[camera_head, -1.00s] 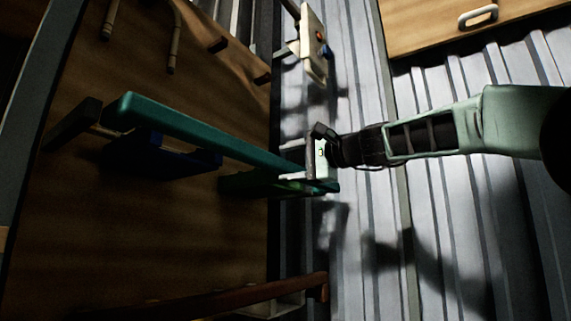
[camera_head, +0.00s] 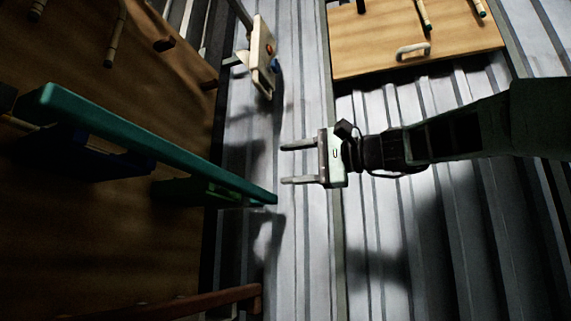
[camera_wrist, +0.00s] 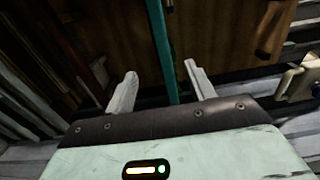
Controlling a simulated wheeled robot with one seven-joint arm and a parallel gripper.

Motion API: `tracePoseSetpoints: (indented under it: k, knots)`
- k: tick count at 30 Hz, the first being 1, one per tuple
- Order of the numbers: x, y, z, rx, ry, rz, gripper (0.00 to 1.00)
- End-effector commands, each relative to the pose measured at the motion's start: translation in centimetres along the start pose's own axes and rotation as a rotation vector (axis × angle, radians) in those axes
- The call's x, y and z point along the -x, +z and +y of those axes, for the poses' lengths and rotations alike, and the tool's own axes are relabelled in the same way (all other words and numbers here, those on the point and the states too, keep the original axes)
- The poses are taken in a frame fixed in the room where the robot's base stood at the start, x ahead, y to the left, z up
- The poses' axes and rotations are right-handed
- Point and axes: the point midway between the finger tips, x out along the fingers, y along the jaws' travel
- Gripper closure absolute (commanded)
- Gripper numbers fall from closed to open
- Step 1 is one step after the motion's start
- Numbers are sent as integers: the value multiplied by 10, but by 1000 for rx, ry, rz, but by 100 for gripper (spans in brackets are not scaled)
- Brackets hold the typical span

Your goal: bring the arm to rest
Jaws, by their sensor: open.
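My gripper (camera_head: 286,164) is open and empty in the head view, its two fingers pointing left and apart from each other. My arm reaches in from the right edge. A long teal bar (camera_head: 150,140) lies to the left of the gripper over the wooden table, its near end a short gap away from the fingertips. In the wrist view, the open fingers of my gripper (camera_wrist: 158,82) show with the teal bar (camera_wrist: 162,45) in line between them, farther off.
A wooden workbench (camera_head: 60,240) fills the left side. A pale control box (camera_head: 262,55) with coloured buttons stands at its far edge. A wooden board (camera_head: 400,45) with a white handle is at top right. A reddish-brown bar (camera_head: 190,300) lies at lower left. Ridged metal floor lies between.

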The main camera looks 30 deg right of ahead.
Motion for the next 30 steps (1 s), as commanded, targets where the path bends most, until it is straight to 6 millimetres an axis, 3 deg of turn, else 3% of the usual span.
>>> tracePoseSetpoints:
  k: [14,17,20,25,30]
  knots:
    - [0,0,0,0,0,0,45]
    - [-10,4,15,-1,34,-13,45]
    - [-32,16,52,7,124,-49,45]
    - [-75,62,155,75,367,-163,45]
    - [-90,123,263,214,614,-322,45]
